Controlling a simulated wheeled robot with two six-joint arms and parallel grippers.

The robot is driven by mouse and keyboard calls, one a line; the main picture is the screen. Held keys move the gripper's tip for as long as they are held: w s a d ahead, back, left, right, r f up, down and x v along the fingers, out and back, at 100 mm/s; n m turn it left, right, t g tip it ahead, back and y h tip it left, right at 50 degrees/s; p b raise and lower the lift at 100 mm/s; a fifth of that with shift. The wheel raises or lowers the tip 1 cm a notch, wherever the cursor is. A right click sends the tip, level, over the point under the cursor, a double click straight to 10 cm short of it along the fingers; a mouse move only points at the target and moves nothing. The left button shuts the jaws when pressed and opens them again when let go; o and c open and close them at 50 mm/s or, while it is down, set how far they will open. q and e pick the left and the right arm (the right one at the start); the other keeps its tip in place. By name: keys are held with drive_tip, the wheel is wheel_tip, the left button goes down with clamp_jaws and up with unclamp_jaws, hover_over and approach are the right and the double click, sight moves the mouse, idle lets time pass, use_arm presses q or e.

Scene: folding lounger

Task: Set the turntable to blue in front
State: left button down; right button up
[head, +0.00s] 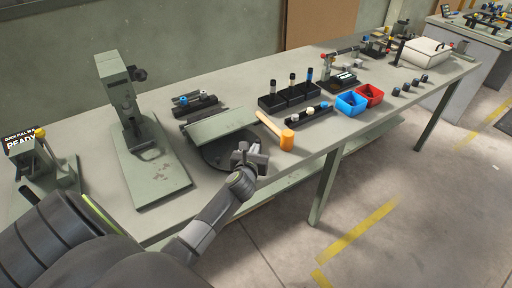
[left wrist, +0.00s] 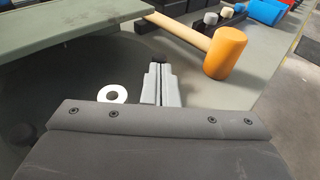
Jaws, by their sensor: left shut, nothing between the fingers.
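The turntable (head: 212,156) is a dark round disc on the bench, partly covered by a grey-green plate (head: 220,123) above it and by my left gripper. In the left wrist view its dark surface (left wrist: 60,75) lies under the plate's edge (left wrist: 70,28), with a white ring with a dark centre (left wrist: 112,94) near the fingers. No blue mark shows on the visible part of the disc. My left gripper (head: 241,150) is at the disc's right front edge, its fingers (left wrist: 159,82) shut and empty. Whether they touch the disc cannot be told. My right gripper is out of view.
A mallet with an orange head (head: 286,140) lies just right of the turntable. A grey-green press (head: 140,150) stands to the left. Black blocks, a blue bin (head: 350,103) and a red bin (head: 371,94) stand farther right. The bench's front edge is close.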

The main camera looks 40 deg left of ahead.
use_arm(q)
drive_tip(key=shift+x, duration=0.85)
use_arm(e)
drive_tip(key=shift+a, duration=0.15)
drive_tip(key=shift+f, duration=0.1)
